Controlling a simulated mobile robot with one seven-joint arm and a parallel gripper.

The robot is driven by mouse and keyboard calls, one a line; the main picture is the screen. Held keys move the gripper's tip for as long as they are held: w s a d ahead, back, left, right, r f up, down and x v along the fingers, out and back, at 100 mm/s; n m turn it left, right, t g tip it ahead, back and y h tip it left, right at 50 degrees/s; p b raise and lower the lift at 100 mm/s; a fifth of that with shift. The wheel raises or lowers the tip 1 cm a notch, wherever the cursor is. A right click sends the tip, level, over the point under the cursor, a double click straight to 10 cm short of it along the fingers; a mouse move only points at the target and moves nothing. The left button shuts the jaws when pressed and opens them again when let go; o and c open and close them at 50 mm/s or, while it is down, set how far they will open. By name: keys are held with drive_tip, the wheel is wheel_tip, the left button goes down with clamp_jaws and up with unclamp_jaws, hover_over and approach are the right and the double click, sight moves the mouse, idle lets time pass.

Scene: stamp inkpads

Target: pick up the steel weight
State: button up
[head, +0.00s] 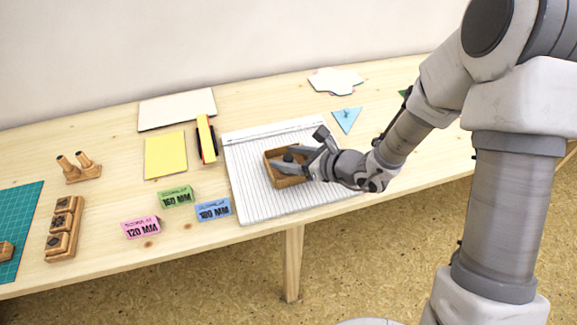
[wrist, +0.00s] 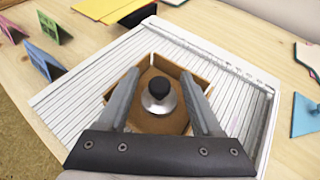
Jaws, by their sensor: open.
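The steel weight (wrist: 158,99) is a shiny round body with a black knob on top. It stands upright in a small brown wooden box (wrist: 148,128). In the wrist view my gripper (wrist: 156,78) is open, with one finger on each side of the weight and space between them and it. In the head view my gripper (head: 294,157) is over the same box (head: 269,167). There only a dark bit of the weight (head: 288,157) shows between the fingers, and the rest is hidden.
The box rests on a white ribbed board (head: 253,193). A blue triangle (head: 346,120) lies behind.

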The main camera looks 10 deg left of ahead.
drive_tip(key=shift+c, duration=0.2)
clamp_jaws()
drive_tip(key=shift+a, duration=0.1)
idle(0.4)
